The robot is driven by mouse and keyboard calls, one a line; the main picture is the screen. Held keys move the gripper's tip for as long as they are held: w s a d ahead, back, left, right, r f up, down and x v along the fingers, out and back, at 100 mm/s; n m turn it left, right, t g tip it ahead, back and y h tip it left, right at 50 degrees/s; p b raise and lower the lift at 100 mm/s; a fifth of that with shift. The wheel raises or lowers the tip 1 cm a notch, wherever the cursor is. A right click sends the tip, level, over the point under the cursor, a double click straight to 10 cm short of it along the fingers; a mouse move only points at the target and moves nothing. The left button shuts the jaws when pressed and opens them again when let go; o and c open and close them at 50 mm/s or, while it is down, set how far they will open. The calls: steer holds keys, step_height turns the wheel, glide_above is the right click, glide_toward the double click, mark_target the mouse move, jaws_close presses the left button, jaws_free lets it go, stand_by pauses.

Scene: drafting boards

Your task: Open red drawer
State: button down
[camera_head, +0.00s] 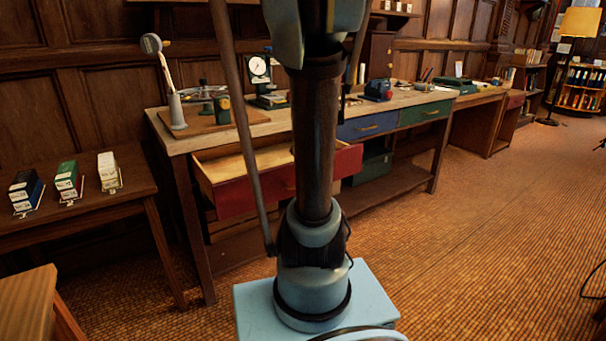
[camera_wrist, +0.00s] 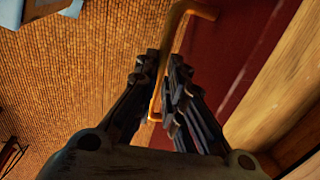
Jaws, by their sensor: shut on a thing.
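The red drawer (camera_head: 236,197) is under the left part of the workbench in the head view. It stands pulled out, and its pale inside shows behind the red front. In the wrist view the red front (camera_wrist: 228,45) runs along the right side, with a brass bar handle (camera_wrist: 205,11) on it. My gripper (camera_wrist: 165,62) is shut on the handle, with the dark fingers on both sides of the bar. In the head view my own arm hides the middle of the drawer, and my gripper does not show there.
The workbench (camera_head: 400,101) holds a dial gauge (camera_head: 259,68) and other tools. A blue drawer (camera_head: 367,126) and a green drawer (camera_head: 425,113) to the right are shut. A side table (camera_head: 110,187) with small boxes stands left. The carpet (camera_head: 480,240) at right is clear.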

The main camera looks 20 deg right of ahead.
steer(key=shift+s+d+r, duration=0.1)
steer(key=shift+s+d, duration=0.05)
steer(key=shift+s, duration=0.2)
steer(key=c, duration=2)
jaws_free()
steer(key=shift+o, duration=0.2)
steer(key=shift+r, duration=0.1)
step_height(320, 180, up, 12)
steer(key=s, duration=0.2)
steer(key=shift+d+f, duration=0.25)
steer(key=shift+d, duration=0.05)
